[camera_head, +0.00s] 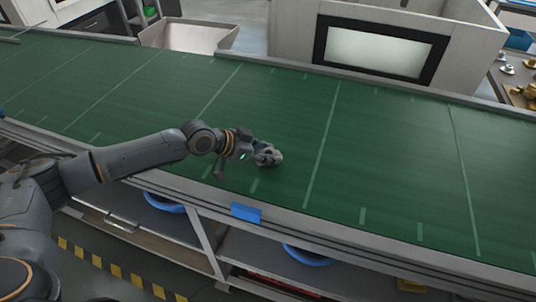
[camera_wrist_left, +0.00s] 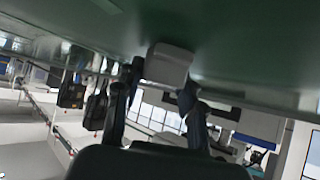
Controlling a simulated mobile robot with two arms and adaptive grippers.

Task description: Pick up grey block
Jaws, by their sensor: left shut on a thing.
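The grey block (camera_wrist_left: 169,64) shows in the left wrist view as a pale, rounded box between the two dark fingers of my left gripper (camera_wrist_left: 161,82). It is close to the green surface. In the head view my left gripper (camera_head: 265,153) is at the near part of the green belt (camera_head: 390,150), shut on the block. The gripper mostly hides the block there, and I cannot tell whether the block touches the belt. My right gripper is in neither view.
A metal rail with a blue tag (camera_head: 246,212) runs along the belt's near edge. A pale open bin (camera_head: 188,37) and a white cabinet with a dark-framed window (camera_head: 380,50) stand behind the belt. The belt around my gripper is clear.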

